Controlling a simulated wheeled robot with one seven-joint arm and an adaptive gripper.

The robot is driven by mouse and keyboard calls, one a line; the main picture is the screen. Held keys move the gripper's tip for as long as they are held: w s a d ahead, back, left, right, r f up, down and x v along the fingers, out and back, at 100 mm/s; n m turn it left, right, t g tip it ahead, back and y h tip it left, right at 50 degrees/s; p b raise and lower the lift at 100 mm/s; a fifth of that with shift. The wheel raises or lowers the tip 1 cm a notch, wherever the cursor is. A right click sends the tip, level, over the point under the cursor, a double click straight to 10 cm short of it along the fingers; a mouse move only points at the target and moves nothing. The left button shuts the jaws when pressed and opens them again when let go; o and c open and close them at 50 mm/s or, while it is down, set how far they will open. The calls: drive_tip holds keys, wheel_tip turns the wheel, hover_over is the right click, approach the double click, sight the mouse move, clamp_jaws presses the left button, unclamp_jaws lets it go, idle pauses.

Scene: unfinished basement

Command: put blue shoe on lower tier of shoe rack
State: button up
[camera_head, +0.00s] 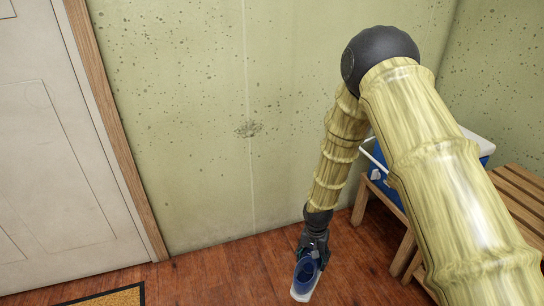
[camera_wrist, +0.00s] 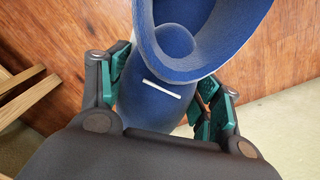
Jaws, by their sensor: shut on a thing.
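The blue shoe (camera_head: 304,272) hangs from my gripper (camera_head: 311,254) above the wood floor, left of the wooden furniture. Its pale sole faces down and to the left in the head view. In the wrist view, the shoe (camera_wrist: 150,98) sits between the green finger pads of my gripper (camera_wrist: 165,92), which is shut on it. The shoe's opening is at the top of that view, and a short white strip marks it. A slatted wooden piece (camera_head: 516,190) with legs stands at the right; it may be the shoe rack. My arm hides much of it, and I cannot make out a lower tier.
A blue and white cooler (camera_head: 480,140) is at the wooden piece, partly behind my arm. A green wall (camera_head: 200,110) stands behind, with a white door (camera_head: 35,150) at the left. A mat (camera_head: 115,297) lies before the door. The floor (camera_head: 215,278) between is clear.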

drive_tip(key=w+d+r+n+p, duration=0.1)
drive_tip(key=w+d+r+n, duration=0.1)
drive_tip(key=r, duration=0.5)
drive_tip(key=w+d+r+n, duration=0.2)
drive_tip(key=r+n, duration=0.1)
drive_tip(key=r, duration=0.4)
drive_tip(key=s+r+p, duration=0.4)
drive_tip(key=r+p, duration=0.6)
drive_tip(key=p, duration=0.2)
drive_tip(key=s+r+p, duration=0.4)
drive_tip(key=r+p, duration=0.7)
drive_tip(key=p, duration=0.1)
drive_tip(key=s+r+p, duration=0.4)
drive_tip(key=r+p, duration=0.7)
drive_tip(key=p, duration=0.2)
drive_tip(key=shift+s, duration=0.1)
